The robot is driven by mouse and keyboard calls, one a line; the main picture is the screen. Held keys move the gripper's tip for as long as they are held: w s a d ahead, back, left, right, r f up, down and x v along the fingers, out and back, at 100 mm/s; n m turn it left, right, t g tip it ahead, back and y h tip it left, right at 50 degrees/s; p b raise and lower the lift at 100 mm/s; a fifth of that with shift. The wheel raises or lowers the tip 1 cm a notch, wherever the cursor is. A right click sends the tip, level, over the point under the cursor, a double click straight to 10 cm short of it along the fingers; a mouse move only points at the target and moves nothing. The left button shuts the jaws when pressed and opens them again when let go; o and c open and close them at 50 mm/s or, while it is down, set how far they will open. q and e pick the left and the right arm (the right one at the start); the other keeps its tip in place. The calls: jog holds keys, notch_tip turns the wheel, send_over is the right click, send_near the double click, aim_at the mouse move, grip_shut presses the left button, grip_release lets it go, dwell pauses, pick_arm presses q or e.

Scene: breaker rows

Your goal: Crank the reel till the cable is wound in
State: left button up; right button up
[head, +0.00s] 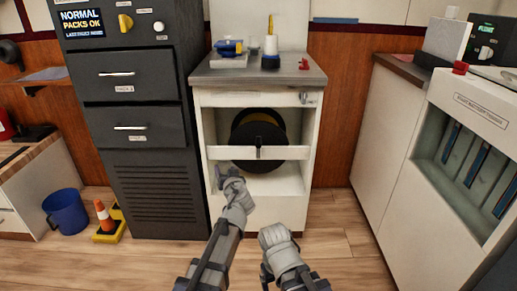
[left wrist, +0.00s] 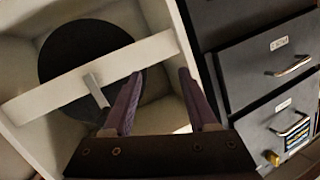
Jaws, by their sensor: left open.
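A black reel (head: 258,128) sits inside an open white cabinet (head: 205,112), behind a pale crossbar (head: 225,153). A small light grey piece (head: 258,152) stands out from the middle of the bar. The left wrist view shows the reel (left wrist: 75,55), the bar (left wrist: 50,92) and this grey piece (left wrist: 96,90) close up. My left gripper (head: 222,170) is in front of the cabinet, at the lower left of the bar. Its fingers (left wrist: 160,73) are apart with nothing between them, to the right of the grey piece in the wrist view. I cannot make out a cable.
The cabinet top (head: 225,76) holds a blue device (head: 229,47), a dark blue cup (head: 270,58) and a red knob (head: 304,63). A dark drawer cabinet (head: 135,95) stands close on the left. A blue bucket (head: 66,211) is on the floor. Floor to the right is clear.

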aim_at(259, 146)
pick_arm(q)
jog(key=w+d+r+m+t+h, duration=0.1)
jog(key=d, duration=0.3)
jog(key=w+d+r+m+t+h, duration=0.1)
jog(key=d+r+h, duration=0.1)
jog(key=d, duration=0.1)
jog(key=w+d+r+m+t+h, duration=0.1)
jog(key=d+h, duration=0.1)
jog(key=d, duration=0.2)
jog(key=shift+w+d+r+m, duration=0.1)
jog(key=shift+d+r+m, duration=0.2)
jog(key=shift+m, duration=0.1)
jog(key=shift+w, duration=3.95)
grip_shut()
